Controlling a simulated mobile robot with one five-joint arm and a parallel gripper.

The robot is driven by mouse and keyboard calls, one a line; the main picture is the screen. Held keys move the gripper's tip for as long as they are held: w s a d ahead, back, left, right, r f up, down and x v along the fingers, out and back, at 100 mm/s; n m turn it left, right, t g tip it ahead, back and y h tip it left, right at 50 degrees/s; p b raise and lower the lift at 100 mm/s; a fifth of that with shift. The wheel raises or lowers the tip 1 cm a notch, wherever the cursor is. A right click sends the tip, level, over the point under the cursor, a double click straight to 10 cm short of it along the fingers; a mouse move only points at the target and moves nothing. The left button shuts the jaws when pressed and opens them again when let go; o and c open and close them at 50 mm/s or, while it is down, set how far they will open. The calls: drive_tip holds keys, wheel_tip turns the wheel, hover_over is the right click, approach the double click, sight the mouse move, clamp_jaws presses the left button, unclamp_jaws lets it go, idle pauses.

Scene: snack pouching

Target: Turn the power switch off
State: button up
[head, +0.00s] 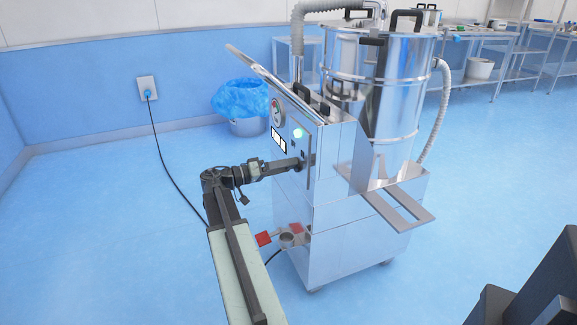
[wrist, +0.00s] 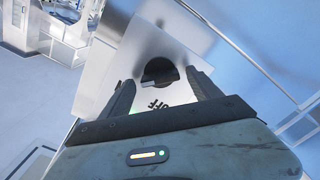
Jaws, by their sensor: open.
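The power switch (wrist: 160,73) is a round black rotary knob on the steel panel of a machine (head: 335,185). In the wrist view it sits ahead of and between my gripper's fingertips (wrist: 155,84), with the word OFF printed below it. My gripper (head: 302,162) is open, its two dark fingers on either side of the knob in the picture. I cannot tell whether the fingers touch the knob. In the head view the gripper reaches the machine's front panel and hides the knob. A green light (head: 298,133) glows above it on the panel.
A wall outlet (head: 148,90) has a cable running down to the floor. A bin with a blue bag (head: 242,101) stands behind the machine. A flat steel bracket (head: 402,210) juts out at the machine's right. Metal shelves stand at the back right.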

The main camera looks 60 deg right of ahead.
drive_tip(key=shift+s+d, duration=0.3)
drive_tip(key=shift+d, duration=0.1)
